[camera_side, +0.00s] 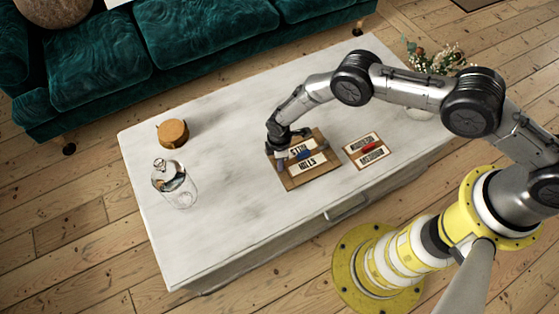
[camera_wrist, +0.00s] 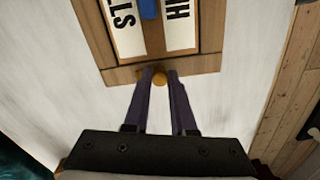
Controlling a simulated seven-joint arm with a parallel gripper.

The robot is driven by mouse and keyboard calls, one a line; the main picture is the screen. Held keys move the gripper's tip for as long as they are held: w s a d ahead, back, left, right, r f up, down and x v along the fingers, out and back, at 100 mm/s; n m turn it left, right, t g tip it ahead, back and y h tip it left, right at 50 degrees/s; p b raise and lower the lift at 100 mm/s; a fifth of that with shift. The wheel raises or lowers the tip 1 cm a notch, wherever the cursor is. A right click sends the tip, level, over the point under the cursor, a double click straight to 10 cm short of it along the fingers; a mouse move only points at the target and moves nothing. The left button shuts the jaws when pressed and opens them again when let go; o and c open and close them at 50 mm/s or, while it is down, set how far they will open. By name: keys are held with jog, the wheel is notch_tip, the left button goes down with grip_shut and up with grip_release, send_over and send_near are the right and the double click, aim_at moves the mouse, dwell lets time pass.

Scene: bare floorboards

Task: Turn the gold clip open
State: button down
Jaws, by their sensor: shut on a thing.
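The gold clip (camera_wrist: 160,78) is a small round-ended piece at the edge of a wooden board (camera_wrist: 103,52) in the wrist view. My gripper (camera_wrist: 159,73) has its two dark fingers on either side of the clip and is shut on it. In the side view my gripper (camera_side: 277,153) is low at the left edge of the same board (camera_side: 322,183), and the clip is hidden there. The board carries white lettered strips and a blue piece (camera_side: 304,154), which also shows in the wrist view (camera_wrist: 147,8). I cannot tell how far the clip is turned.
A smaller lettered board (camera_side: 352,157) with a red piece (camera_side: 369,147) lies to the right on the white table (camera_side: 225,225). A glass bottle (camera_side: 175,185) and a round tan container (camera_side: 172,133) stand at the left. A flower bunch (camera_side: 433,60) is behind my arm.

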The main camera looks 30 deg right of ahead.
jog(key=c, duration=0.7)
grip_release()
jog(key=shift+c, duration=0.2)
notch_tip(320, 180, up, 14)
jog(key=shift+f, duration=0.1)
